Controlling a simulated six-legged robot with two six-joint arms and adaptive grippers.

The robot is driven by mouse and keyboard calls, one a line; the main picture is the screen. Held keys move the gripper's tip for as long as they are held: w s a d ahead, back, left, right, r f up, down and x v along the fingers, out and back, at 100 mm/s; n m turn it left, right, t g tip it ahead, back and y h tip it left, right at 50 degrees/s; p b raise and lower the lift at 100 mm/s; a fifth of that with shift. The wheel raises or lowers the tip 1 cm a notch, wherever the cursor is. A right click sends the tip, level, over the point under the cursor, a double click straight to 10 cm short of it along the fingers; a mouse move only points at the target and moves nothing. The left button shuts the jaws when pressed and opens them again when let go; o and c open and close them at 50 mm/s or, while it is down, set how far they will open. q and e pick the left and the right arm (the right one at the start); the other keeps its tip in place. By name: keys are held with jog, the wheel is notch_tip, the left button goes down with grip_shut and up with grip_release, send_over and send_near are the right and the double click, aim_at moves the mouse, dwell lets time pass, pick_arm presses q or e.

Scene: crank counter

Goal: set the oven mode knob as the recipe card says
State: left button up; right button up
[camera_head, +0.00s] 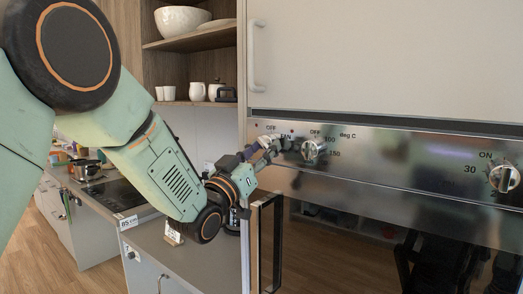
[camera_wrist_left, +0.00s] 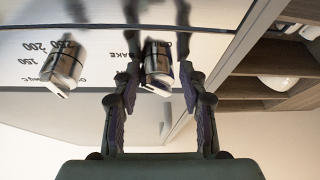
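The oven mode knob (camera_wrist_left: 158,66) is a silver knob at the left end of the steel control panel (camera_head: 400,160). In the left wrist view it sits between the tips of my left gripper (camera_wrist_left: 160,76), which is open around it with a small gap visible at the sides. The word BAKE shows beside it. In the head view my left gripper (camera_head: 272,146) mostly hides this knob; OFF and FAN are readable above it. A small white card (camera_head: 173,234) stands on the counter; its text is too small to read. My right gripper is not in view.
The temperature knob (camera_head: 313,150) is close to the right of my left gripper. Another knob (camera_head: 503,178) is at the far right. Below are the oven handle (camera_head: 277,245) and glass door (camera_head: 350,255). A pot (camera_head: 87,170) stands by the hob at left.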

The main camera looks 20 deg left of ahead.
pick_arm(q)
jog(key=shift+s+d+r, duration=0.15)
jog(key=shift+s+r, duration=0.1)
jog(key=shift+s, duration=0.1)
jog(key=c, duration=0.3)
jog(key=shift+a, duration=0.2)
jog(key=c, duration=0.4)
jog(key=shift+d+n+y+b, duration=0.2)
jog(key=shift+n+y+b, duration=0.1)
jog(key=shift+n+y, duration=0.5)
jog(key=shift+n, duration=0.7)
jog(key=shift+r, duration=0.1)
jog(key=o, duration=1.2)
jog(key=v, duration=1.2)
jog(key=shift+f, duration=0.25)
